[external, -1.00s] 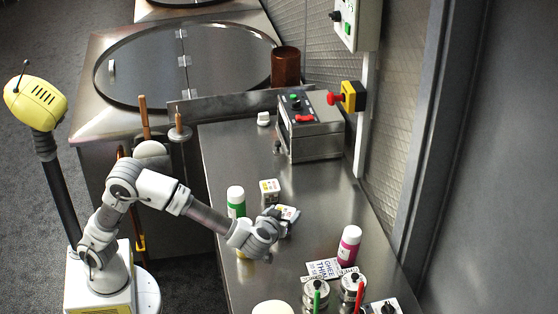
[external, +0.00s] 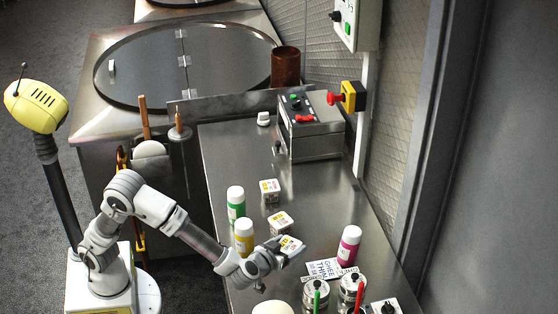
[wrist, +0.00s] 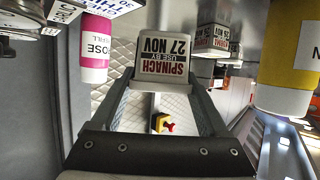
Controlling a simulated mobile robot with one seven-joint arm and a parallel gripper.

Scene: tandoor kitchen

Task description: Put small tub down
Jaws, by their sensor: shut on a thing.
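The small tub is white with a printed label reading "SPINACH USE BY 27 NOV" in the wrist view (wrist: 162,66). In the external view the tub (external: 291,246) sits at the end of my gripper (external: 281,251), over the steel counter. My gripper (wrist: 160,78) is shut on the tub, one finger at each side. I cannot tell whether the tub touches the counter. Two similar white tubs stand behind it, a nearer one (external: 280,224) and a farther one (external: 270,191).
A yellow bottle (external: 244,238) and a green bottle (external: 236,203) stand to the left. A pink bottle (external: 350,246), a printed card (external: 322,269) and lidded tins (external: 316,293) are to the right and in front. The counter (external: 240,158) is clear farther back.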

